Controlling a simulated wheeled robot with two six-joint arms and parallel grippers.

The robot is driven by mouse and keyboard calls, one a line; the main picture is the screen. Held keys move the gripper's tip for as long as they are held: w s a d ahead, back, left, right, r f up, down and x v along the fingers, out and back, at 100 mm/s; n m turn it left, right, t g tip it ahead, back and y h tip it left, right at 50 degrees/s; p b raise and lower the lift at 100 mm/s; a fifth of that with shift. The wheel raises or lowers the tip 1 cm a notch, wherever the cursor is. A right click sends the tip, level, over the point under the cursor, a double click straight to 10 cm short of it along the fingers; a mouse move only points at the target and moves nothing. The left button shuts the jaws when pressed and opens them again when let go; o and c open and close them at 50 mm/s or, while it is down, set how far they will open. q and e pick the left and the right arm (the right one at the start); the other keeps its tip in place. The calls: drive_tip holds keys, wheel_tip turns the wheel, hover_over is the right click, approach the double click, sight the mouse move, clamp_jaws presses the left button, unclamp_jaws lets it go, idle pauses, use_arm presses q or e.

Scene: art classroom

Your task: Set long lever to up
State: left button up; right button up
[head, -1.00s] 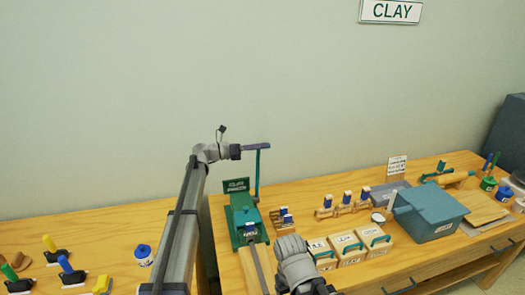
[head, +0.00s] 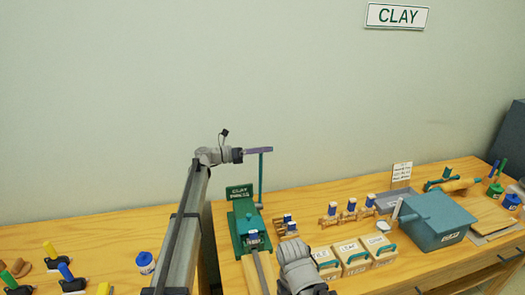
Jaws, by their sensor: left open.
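The clay press (head: 247,231) is a green machine on the wooden table, with a dark "CLAY PRESS" sign behind it. Its long lever (head: 261,180) is a thin green rod standing close to upright at the press's right side. My left gripper (head: 259,150) is at the lever's top end, with its dark purple finger lying sideways across or beside the tip. I cannot tell whether it touches. A grey part of my right arm (head: 298,265) shows at the bottom, in front of the press; its gripper does not show.
Several lidded wooden boxes (head: 353,257) stand right of my right arm. A blue-grey bin (head: 437,220) is further right. Small blue-topped stamps (head: 351,205) stand behind the boxes. A blue-lidded jar (head: 145,262) is on the left table. The wall above is bare apart from a CLAY sign (head: 397,16).

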use_arm(q)
drive_tip(key=shift+s+r, duration=0.1)
drive_tip(key=v, duration=0.7)
drive_tip(key=shift+a, duration=0.35)
drive_tip(key=shift+s, duration=0.1)
